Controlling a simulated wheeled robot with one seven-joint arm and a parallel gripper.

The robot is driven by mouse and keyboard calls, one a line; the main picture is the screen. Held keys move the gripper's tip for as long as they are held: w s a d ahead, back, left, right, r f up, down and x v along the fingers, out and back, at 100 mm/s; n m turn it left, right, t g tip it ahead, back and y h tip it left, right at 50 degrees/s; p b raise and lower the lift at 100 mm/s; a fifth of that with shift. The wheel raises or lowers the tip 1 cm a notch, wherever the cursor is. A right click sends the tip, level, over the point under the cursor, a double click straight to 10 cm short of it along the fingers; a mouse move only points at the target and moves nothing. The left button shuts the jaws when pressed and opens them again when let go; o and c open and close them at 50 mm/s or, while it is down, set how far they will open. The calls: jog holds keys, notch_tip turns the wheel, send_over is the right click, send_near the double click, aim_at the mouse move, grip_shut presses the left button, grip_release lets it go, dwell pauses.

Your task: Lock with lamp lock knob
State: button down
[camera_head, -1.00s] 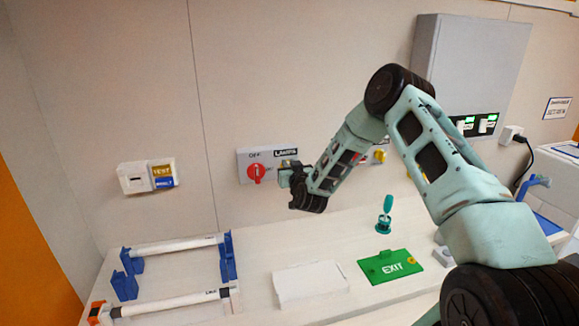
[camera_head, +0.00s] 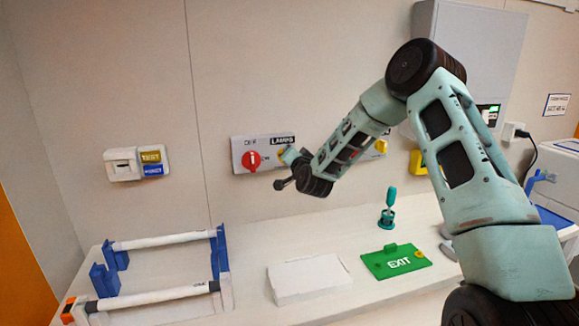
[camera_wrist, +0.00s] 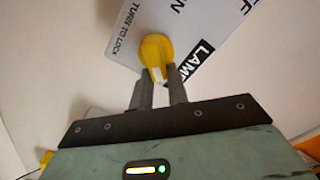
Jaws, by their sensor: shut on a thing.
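The lamp lock knob is yellow and sits on a grey wall panel labelled LAMPS (camera_head: 240,143). In the wrist view the knob (camera_wrist: 155,47) is between the fingertips of my gripper (camera_wrist: 160,76), which is shut on it. A white mark shows on the knob's near part. The panel (camera_wrist: 205,22) appears turned in that view, with TURN TO LOCK and part of LAMPS readable. In the head view my gripper (camera_head: 289,157) reaches the panel's right part and hides most of the knob. A red OFF knob (camera_head: 252,160) is to its left.
A TEST switch box (camera_head: 123,164) is on the wall at left.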

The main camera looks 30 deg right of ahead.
jog(key=shift+d+f+m+b, duration=0.1)
jog(key=shift+f+m+b, duration=0.15)
jog(key=shift+m+b, duration=1.3)
jog(key=shift+d+f+m+b, duration=0.15)
jog(key=shift+f+m+b, duration=0.1)
jog(key=shift+m+b, duration=1.25)
jog(key=shift+d+f+m+b, duration=0.1)
jog(key=shift+f+m+b, duration=0.15)
jog(key=shift+m+b, duration=1.3)
jog(key=c, duration=1.4)
grip_release()
jog(key=shift+o, duration=0.2)
jog(key=b+v, duration=0.2)
jog(key=v, duration=1.5)
jog(key=shift+s+b, duration=0.3)
jog(key=shift+b, duration=0.1)
jog(key=shift+a, duration=0.1)
